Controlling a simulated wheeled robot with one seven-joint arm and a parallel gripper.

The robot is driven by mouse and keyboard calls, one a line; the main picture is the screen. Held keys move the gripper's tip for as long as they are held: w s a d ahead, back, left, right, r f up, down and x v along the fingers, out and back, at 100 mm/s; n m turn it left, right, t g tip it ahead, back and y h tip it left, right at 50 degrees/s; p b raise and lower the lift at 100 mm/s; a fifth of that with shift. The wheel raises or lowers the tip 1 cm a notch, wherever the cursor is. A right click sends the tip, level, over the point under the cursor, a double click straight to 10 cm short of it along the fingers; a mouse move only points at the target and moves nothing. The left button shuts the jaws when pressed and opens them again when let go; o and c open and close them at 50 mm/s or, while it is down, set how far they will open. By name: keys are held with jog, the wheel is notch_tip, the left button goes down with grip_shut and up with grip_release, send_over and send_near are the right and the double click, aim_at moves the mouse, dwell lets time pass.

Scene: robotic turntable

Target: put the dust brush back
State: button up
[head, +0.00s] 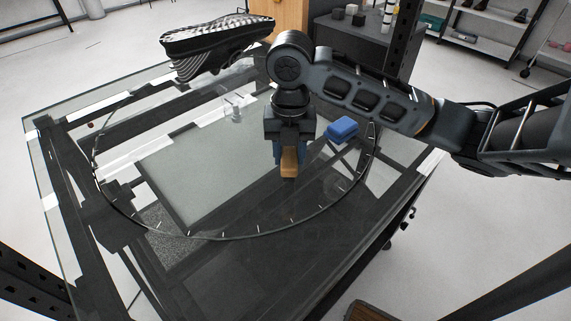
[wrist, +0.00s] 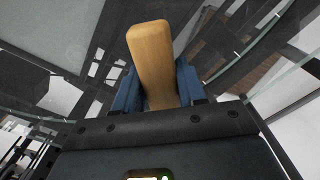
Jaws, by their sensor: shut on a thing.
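The dust brush (head: 289,163) shows as a tan wooden piece below my gripper (head: 288,150), over the right part of the round glass turntable (head: 200,226). My gripper is shut on it. In the wrist view the brush (wrist: 152,50) stands out lengthwise between the blue finger pads of my gripper (wrist: 160,88). Its bristles do not show clearly. I cannot tell whether its lower end touches the glass or hangs just above it.
A blue block (head: 342,129) lies right of my gripper. A small clear object (head: 235,110) stands left of it. A black-and-white striped shoe-like object (head: 215,42) is at the back left. The front of the glass is clear. A grey cabinet (head: 360,42) stands behind.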

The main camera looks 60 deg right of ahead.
aim_at(286, 151)
jog(key=shift+w+a+f, duration=0.2)
jog(key=shift+a+f, duration=0.15)
jog(key=shift+a, duration=0.05)
jog(key=shift+f, duration=1.95)
jog(key=shift+f, duration=0.15)
jog(key=o, duration=1.1)
notch_tip(286, 151, up, 12)
jog(key=shift+r, duration=0.2)
